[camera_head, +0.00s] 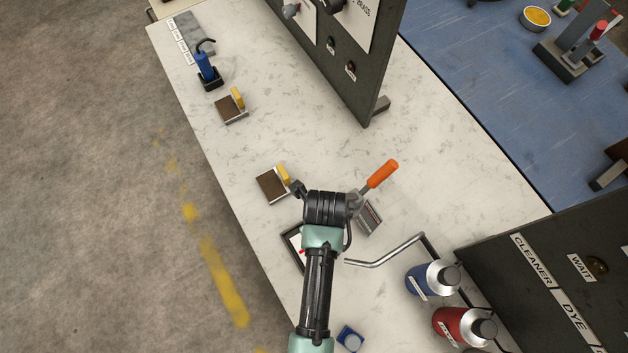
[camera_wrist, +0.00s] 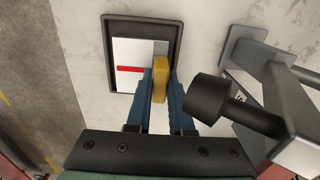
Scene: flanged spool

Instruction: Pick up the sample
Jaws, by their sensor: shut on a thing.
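The sample (camera_wrist: 131,67) shows in the wrist view as a flat white plate with a red line and a raised yellow tab (camera_wrist: 160,82) at its right side. It is over a black-rimmed tray (camera_wrist: 110,27); I cannot tell whether it touches the tray floor. My gripper (camera_wrist: 161,88) is shut on the yellow tab, one blue finger on each side. In the head view my arm covers the gripper and most of the tray (camera_head: 290,237); only a little of the white plate and its red mark (camera_head: 301,251) shows.
Two brown plates with yellow tabs (camera_head: 269,186) (camera_head: 231,110) lie further along the worktop (camera_head: 210,150). An orange-handled tool (camera_head: 382,173) is close right of my wrist. A bent metal rod (camera_head: 385,258) and blue (camera_head: 424,282) and red (camera_head: 455,323) bottles stand at lower right.

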